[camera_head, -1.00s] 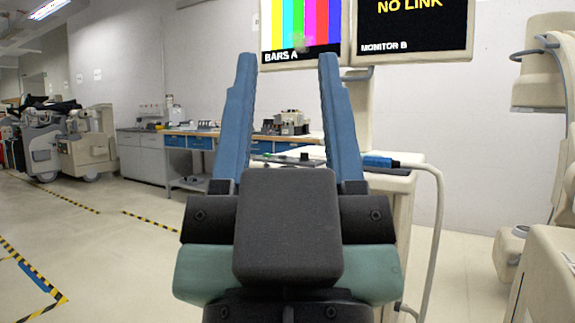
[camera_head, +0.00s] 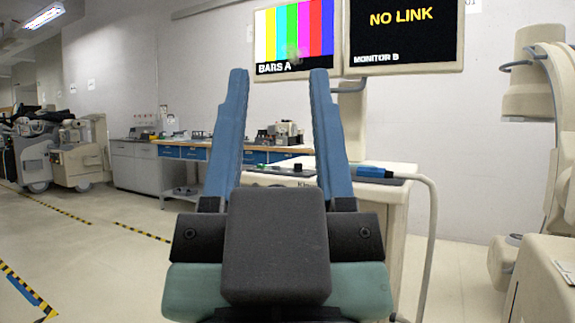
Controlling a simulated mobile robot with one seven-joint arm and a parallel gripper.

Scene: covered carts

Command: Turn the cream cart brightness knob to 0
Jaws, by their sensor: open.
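The cream cart (camera_head: 385,205) stands ahead, just right of centre, partly hidden behind my gripper. Two monitors rise above the cart: one shows colour bars marked BARS A (camera_head: 294,38), the other reads NO LINK, MONITOR B (camera_head: 403,32). My gripper (camera_head: 278,75) is open and empty, its blue fingers pointing up and forward, in front of the cart and apart from the panel as far as I can see.
A workbench with blue drawers (camera_head: 185,152) stands along the back wall. Beige machines stand at the far left (camera_head: 80,155) and right (camera_head: 530,90). Floor at left is clear, with striped tape.

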